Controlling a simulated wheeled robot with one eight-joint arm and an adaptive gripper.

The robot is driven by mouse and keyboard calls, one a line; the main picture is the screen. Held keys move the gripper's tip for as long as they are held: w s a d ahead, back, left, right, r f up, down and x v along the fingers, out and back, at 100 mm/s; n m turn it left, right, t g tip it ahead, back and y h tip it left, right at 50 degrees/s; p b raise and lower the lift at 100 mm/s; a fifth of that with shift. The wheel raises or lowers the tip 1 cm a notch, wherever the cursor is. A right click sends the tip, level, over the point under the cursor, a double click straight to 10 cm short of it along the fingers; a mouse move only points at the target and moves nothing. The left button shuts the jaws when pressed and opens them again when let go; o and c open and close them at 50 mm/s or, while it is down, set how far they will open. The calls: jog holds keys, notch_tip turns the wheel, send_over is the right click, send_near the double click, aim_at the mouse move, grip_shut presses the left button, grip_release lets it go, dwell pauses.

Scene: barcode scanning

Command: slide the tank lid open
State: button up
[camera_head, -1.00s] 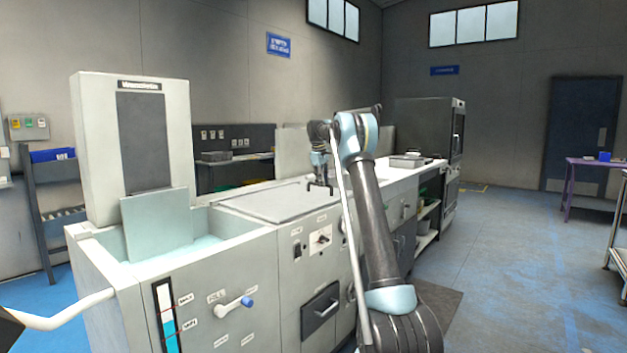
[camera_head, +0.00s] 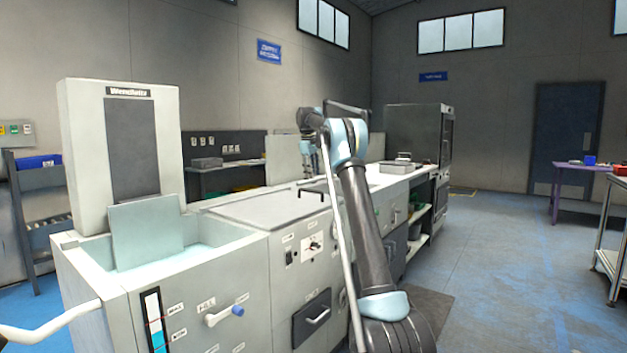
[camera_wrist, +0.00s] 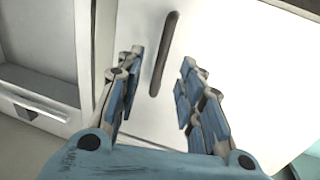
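The tank lid (camera_head: 262,207) is a flat grey panel on top of the middle counter unit. A dark bar handle (camera_head: 313,191) shows at its right end in the head view. In the wrist view a dark bar handle (camera_wrist: 171,32) stands on a pale panel, which I take to be the lid. My gripper (camera_wrist: 162,58) is open, with blue-padded fingers on either side of the handle's line. No finger visibly touches the handle. In the head view my gripper is partly hidden behind my arm.
An open basin (camera_head: 205,232) with pale blue liquid and an upright panel (camera_head: 147,231) stands left of the lid. A tall white housing (camera_head: 75,150) rises behind it. A metal tray (camera_head: 400,167) lies on the counter to the right.

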jog(key=shift+v, duration=2.05)
jog(key=shift+d, duration=0.15)
jog(key=s+d+f+m+y, duration=0.15)
jog(key=s+d, duration=0.25)
jog(key=s, duration=1.3)
jog(key=s+d+f+m+h, duration=0.1)
jog(key=s+d+m, duration=0.25)
jog(key=s, duration=1.35)
jog(key=s+d+f+m, duration=0.1)
jog(key=s+f+m, duration=0.1)
jog(key=s+f, duration=1.3)
jog(key=s+d+f+m+y, duration=0.1)
jog(key=s+f+m, duration=0.1)
jog(key=s+f, duration=1.2)
jog(key=s, duration=0.4)
jog(key=shift+d+f+m, duration=0.3)
jog(key=shift+f, duration=0.1)
jog(key=shift+s, duration=0.15)
